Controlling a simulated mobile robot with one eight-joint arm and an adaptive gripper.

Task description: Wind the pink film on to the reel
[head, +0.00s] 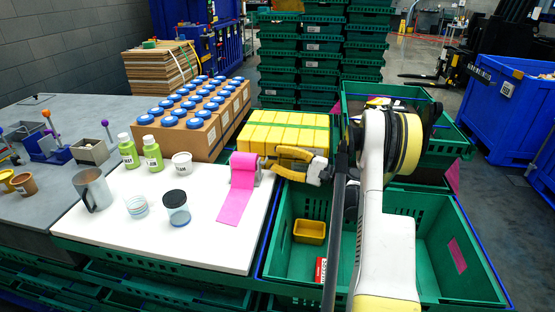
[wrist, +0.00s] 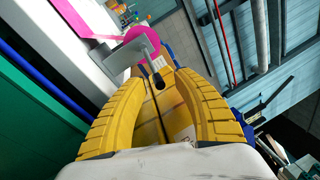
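The pink film (head: 236,204) lies as a flat strip on the white board, and its upper part is wound on the reel (head: 245,165). In the wrist view the reel's pink roll (wrist: 141,40) shows behind a grey bracket and a crank with a dark knob (wrist: 158,81). My gripper (head: 277,162) is to the right of the reel, with its yellow fingers pointing at the crank side. In the wrist view the two fingers (wrist: 165,84) are spread apart. The knob appears between the fingertips; contact cannot be told.
A box of blue-capped jars (head: 185,120) is behind the board. Green bottles (head: 152,153), a white cup (head: 182,161), a dark-lidded jar (head: 176,208) and a metal mug (head: 92,190) stand left. A green crate (head: 285,270) is below my arm.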

